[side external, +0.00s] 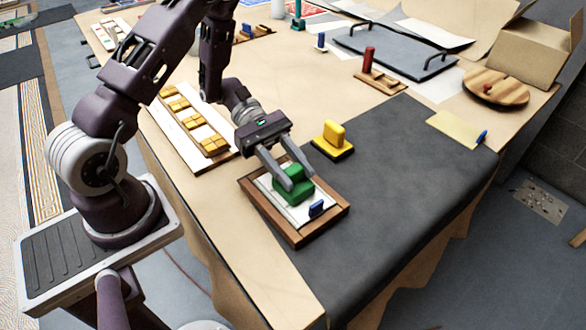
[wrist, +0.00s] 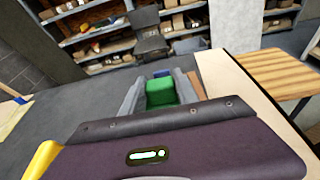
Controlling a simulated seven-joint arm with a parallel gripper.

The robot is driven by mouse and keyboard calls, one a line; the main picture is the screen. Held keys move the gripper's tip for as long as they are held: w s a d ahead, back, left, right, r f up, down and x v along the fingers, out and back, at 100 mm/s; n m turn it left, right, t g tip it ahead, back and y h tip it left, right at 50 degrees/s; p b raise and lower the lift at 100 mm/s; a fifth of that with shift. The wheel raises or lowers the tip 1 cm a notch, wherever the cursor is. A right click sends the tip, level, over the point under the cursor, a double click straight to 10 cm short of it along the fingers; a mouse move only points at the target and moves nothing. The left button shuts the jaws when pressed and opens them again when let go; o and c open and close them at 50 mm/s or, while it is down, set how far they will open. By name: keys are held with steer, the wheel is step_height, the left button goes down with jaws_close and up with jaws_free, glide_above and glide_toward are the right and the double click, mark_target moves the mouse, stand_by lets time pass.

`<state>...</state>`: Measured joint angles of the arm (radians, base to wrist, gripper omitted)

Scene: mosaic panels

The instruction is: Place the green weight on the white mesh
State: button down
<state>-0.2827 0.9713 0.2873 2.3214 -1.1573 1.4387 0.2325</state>
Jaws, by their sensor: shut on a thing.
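The green weight (side external: 293,192) is a block with a raised grip on top. My gripper (side external: 298,178) is shut on it, with one finger on each side. The weight is over the white mesh (side external: 297,215), which lies inside a brown wooden frame (side external: 263,209). I cannot tell whether its underside touches the mesh. In the wrist view the green weight (wrist: 161,93) shows between my two grey fingers, and the mesh is mostly hidden there. A small blue piece (side external: 316,208) stands at the near end of the frame; it also shows in the wrist view (wrist: 162,73).
A yellow weight (side external: 333,140) stands on the dark mat just behind the frame. A white board with several yellow blocks (side external: 196,121) lies to the left. A red-handled piece (side external: 369,62) and a grey tray (side external: 396,50) are farther back. The dark mat (side external: 400,180) is clear to the right.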

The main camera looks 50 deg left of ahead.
steer(key=c, duration=0.9)
jaws_free()
steer(key=shift+f, duration=0.1)
steer(key=v, duration=1.2)
steer(key=s+d+r+m+t+y, duration=0.2)
steer(key=s+r+m+y, duration=0.3)
steer(key=m, duration=0.1)
steer(key=s+d+r+m+t+y, duration=0.1)
steer(key=s+d+r+m+y, duration=0.2)
steer(key=s+r+m+y, duration=0.1)
steer(key=s+d+r+m+t+y, duration=0.2)
steer(key=s+r+m+y, duration=0.3)
steer(key=m, duration=0.3)
steer(key=shift+s+d+r+t+y, duration=0.3)
steer(key=shift+s+r, duration=0.1)
steer(key=shift+r, duration=0.25)
